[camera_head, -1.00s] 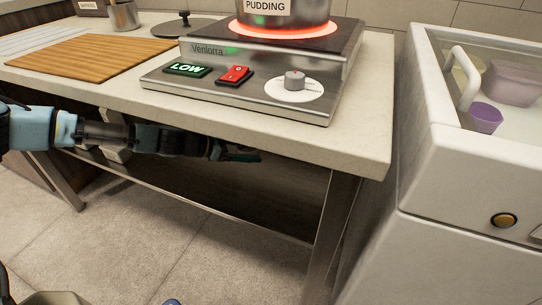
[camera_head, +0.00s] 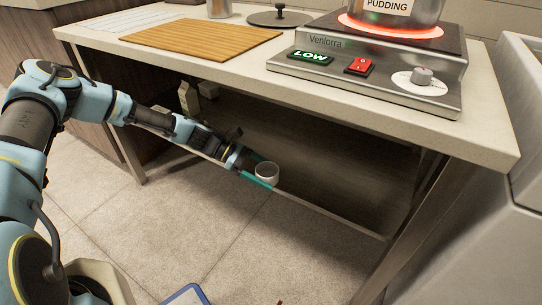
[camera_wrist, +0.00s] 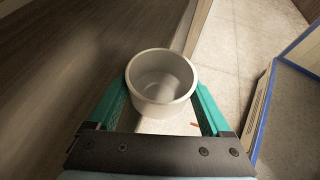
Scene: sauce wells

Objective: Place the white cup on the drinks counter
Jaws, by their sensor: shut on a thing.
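The white cup (camera_head: 267,171) is small, round and upright. It sits between the teal fingers of my gripper (camera_head: 259,172), in front of the open space under the counter with the hotplate. The cup (camera_wrist: 161,80) also shows in the wrist view, empty and open at the top, with a finger of my gripper (camera_wrist: 161,92) against each side. It appears held clear of the floor. The counter (camera_head: 225,72) has a pale top. No label shows whether it is the drinks counter.
A hotplate (camera_head: 345,70) with a glowing ring and a pudding pot (camera_head: 395,12) stands on the counter's right. A wooden board (camera_head: 200,40) and a dark lid (camera_head: 280,18) lie left of it. A blue-edged object (camera_head: 186,294) is at the bottom. A metal leg (camera_head: 425,215) stands at right.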

